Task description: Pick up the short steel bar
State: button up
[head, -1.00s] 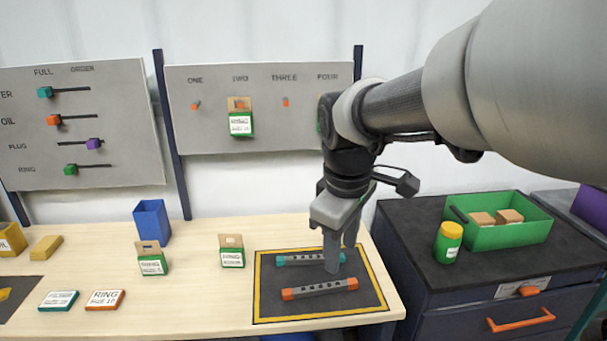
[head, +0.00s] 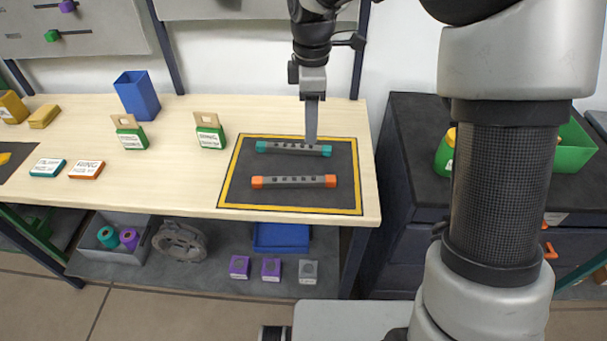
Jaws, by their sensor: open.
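Two grey bars lie side by side on a dark, yellow-edged mat (head: 231,180) on the bench. The rear bar (head: 282,148) has teal ends. The front bar (head: 294,182) has orange ends. The teal-ended bar looks slightly shorter, but it is also farther away, so I cannot tell surely which is short. My gripper (head: 311,138) points down at the rear bar, right of its middle, open and empty. It is seen edge-on, so its fingers overlap. I cannot tell whether the fingertips touch the bar or hang above it.
Two tagged green boxes (head: 131,138) (head: 209,137) and a blue bin (head: 138,95) stand left of the mat. Small labelled blocks (head: 86,170) lie farther left. A dark cabinet (head: 405,150) with a green crate (head: 572,150) is right of the bench, across a gap.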

aim_at(309, 179)
notch_tip(309, 179, down, 18)
jog(key=shift+r+b, duration=0.2)
jog(key=shift+b, duration=0.6)
grip_shut()
